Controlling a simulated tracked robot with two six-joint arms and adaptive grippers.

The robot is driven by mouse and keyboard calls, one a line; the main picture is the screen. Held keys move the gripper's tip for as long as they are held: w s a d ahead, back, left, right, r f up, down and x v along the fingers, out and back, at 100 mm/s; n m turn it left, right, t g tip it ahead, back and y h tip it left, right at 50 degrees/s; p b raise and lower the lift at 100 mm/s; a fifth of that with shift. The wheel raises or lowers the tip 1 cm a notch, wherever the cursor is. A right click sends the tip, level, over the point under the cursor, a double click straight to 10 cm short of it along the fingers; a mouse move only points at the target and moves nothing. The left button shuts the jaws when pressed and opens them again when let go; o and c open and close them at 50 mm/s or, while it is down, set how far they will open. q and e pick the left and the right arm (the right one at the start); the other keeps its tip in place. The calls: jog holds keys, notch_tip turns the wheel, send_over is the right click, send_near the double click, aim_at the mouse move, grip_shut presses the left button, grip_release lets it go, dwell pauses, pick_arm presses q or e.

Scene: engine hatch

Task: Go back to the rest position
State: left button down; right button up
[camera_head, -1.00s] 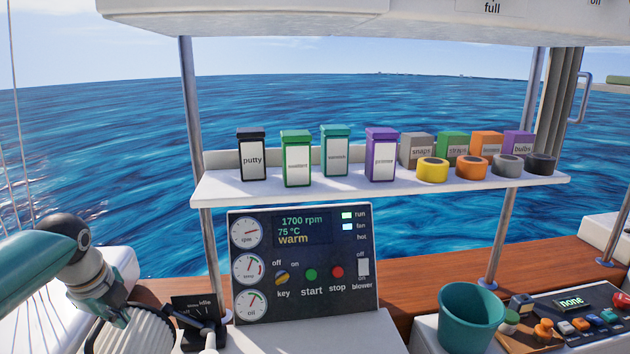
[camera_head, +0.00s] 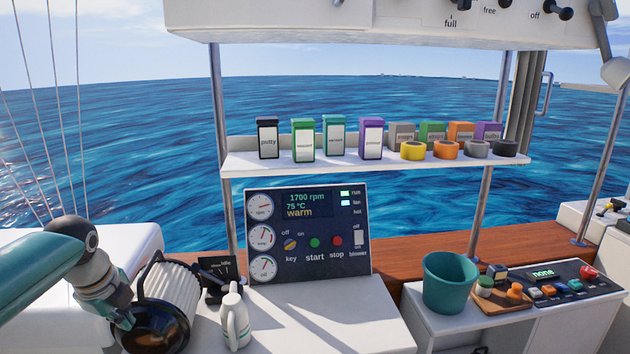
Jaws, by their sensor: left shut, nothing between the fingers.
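My left gripper (camera_head: 124,318) is at the lower left, at the end of my teal and grey arm. It points down and is shut, with nothing seen between its fingers. It is close beside a ribbed white and black cylinder (camera_head: 172,292); I cannot tell whether they touch. My right gripper is not in view.
A white jug (camera_head: 235,322) stands right of the cylinder, before the idle lever (camera_head: 216,277). The engine panel (camera_head: 310,235) reads 1700 rpm, warm. A shelf (camera_head: 260,162) holds labelled boxes and tape rolls. A teal bucket (camera_head: 450,283) and a button console (camera_head: 560,285) are at right.

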pick_arm(q)
jog(key=s+d+f+g+h, duration=0.1)
jog(key=s+d+f+g, duration=0.2)
jog(key=f, duration=0.6)
jog(key=s+d+f+g+h, duration=0.1)
jog(key=s+d+f, duration=0.3)
jog(key=f, duration=0.5)
jog(key=s+d+f+g+h, duration=0.15)
jog(key=d+f, duration=0.35)
jog(key=f, duration=0.5)
jog(key=s+d+f+n+t, duration=0.1)
jog(key=s+d+f+n, duration=0.5)
jog(key=n, duration=0.5)
jog(key=s+d+f+n+t+h, duration=0.1)
jog(key=s+d+f+n, duration=0.4)
jog(key=s+n, duration=0.5)
jog(key=shift+s+d+f+n, duration=0.35)
jog(key=shift+f+n, duration=0.2)
jog(key=shift+n, duration=0.05)
